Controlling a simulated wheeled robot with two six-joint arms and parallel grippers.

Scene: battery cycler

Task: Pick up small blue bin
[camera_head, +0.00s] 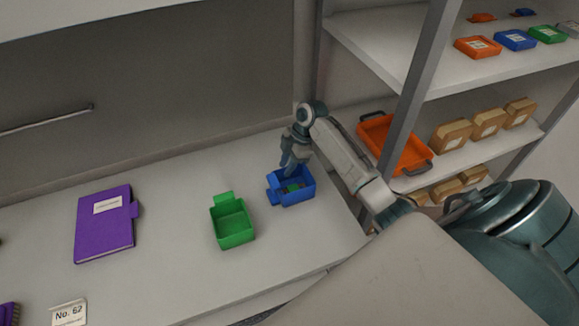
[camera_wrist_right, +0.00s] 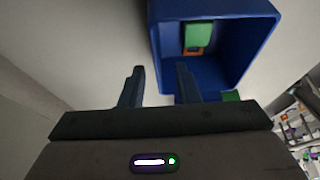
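The small blue bin (camera_head: 299,198) stands upright on the table, and it also shows in the right wrist view (camera_wrist_right: 257,40). Small green and orange pieces (camera_wrist_right: 197,38) lie inside it. My right gripper (camera_head: 288,165) is at the bin's back left side from above. In the right wrist view its fingers (camera_wrist_right: 158,76) are apart, one outside the bin's near wall and one over the bin's inside. The gap between them looks clear of a firm grip; contact with the wall cannot be told. My left gripper is not in view.
A green bin (camera_head: 232,224) stands left of the blue one. A purple binder (camera_head: 104,224) and a label card (camera_head: 69,313) lie farther left. A shelf at right holds an orange tray (camera_head: 395,147), cardboard boxes (camera_head: 487,123) and small coloured bins (camera_head: 515,40). The table between binder and green bin is clear.

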